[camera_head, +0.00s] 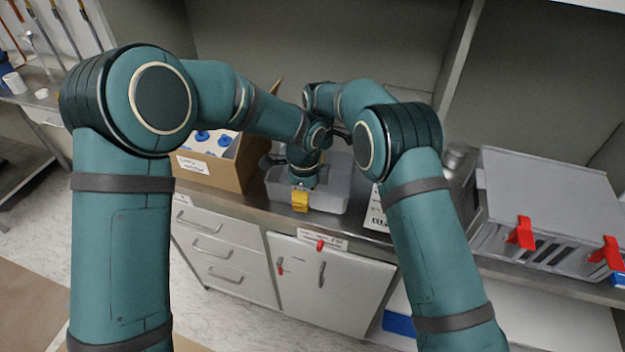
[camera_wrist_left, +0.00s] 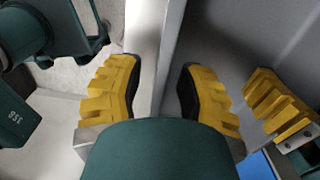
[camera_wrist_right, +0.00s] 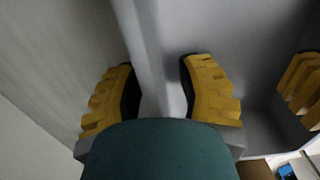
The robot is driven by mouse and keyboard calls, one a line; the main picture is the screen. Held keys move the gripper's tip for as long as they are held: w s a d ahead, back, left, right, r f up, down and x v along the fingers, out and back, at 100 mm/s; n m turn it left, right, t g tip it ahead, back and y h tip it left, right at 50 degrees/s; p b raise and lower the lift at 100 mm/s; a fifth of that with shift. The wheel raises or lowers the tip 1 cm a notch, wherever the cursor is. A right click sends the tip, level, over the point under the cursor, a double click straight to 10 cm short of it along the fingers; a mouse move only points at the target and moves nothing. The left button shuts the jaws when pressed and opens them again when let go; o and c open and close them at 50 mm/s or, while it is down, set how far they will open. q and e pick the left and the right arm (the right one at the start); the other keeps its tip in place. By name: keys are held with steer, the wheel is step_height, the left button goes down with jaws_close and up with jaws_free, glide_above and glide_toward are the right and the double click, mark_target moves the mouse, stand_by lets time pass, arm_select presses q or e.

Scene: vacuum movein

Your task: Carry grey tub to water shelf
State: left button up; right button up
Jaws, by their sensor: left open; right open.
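The grey tub (camera_head: 336,192) sits on the counter between the cardboard box and the shelf unit's upright side. A yellow finger pad shows at the tub's near wall in the head view; my wrists overlap there, so I cannot tell which arm it belongs to. In the left wrist view, my left gripper (camera_wrist_left: 158,92) is open, with a pale wall edge running between its fingers. In the right wrist view, my right gripper (camera_wrist_right: 158,92) is open, with a grey wall edge between its fingers. Contact with the wall is not clear in either view. The water shelf is not identifiable.
A cardboard box (camera_head: 229,165) with blue-capped bottles stands left of the tub. A printed card (camera_head: 376,212) stands right of it. A grey slatted crate (camera_head: 545,200) with red clips occupies the right counter. Drawers (camera_head: 215,245) and a cupboard (camera_head: 330,290) are below.

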arm_select(q)
jaws_close()
arm_select(e)
jaws_close()
arm_select(q)
steer(key=shift+r, duration=0.15)
arm_select(e)
steer(key=shift+r, duration=0.15)
